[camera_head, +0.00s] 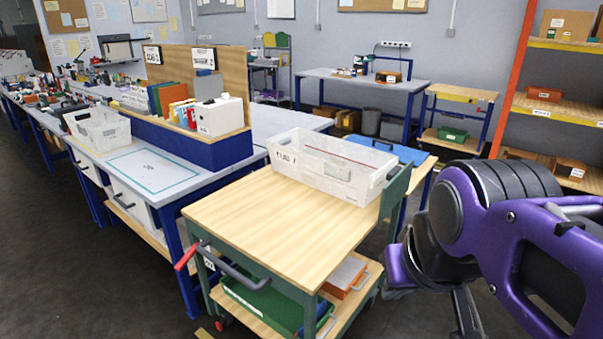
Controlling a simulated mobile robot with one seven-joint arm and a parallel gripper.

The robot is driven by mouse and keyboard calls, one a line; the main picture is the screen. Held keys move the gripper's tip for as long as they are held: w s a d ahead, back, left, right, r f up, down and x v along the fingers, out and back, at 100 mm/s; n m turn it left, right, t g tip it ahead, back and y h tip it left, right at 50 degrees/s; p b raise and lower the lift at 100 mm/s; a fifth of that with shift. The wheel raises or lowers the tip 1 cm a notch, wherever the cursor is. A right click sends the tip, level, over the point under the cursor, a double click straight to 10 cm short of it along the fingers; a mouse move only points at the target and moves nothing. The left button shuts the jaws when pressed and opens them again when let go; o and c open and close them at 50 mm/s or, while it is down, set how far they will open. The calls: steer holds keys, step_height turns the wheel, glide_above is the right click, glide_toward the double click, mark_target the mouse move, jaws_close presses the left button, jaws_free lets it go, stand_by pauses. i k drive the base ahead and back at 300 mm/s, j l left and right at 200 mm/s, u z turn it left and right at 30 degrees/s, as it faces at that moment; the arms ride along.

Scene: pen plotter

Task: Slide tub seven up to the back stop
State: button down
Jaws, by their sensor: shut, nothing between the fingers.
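A clear, open-topped plastic tub (345,181) stands on the far part of a wooden-topped trolley (262,222). A second clear tub (97,133) with a label stands on the workbench at left. No back stop can be told for sure; a blue-based wooden upright board (238,98) runs along the back of the bench. My purple and black arm fills the lower right, apart from both tubs; my gripper is not clearly in view.
The near trolley top is clear. The bench has a bare teal-outlined rectangle (154,168). Binders and a white box (219,116) stand at the board. An orange-framed shelf (560,110) stands at right.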

mark_target(352, 172)
steer(key=i+l+u, duration=0.1)
steer(key=l, duration=0.3)
steer(key=l+u, duration=0.1)
steer(key=l, duration=0.3)
steer(key=i+l+u, duration=0.1)
steer(key=i+l, duration=0.15)
steer(key=l, duration=0.3)
steer(key=i+l+u, duration=0.15)
steer(key=l, duration=0.1)
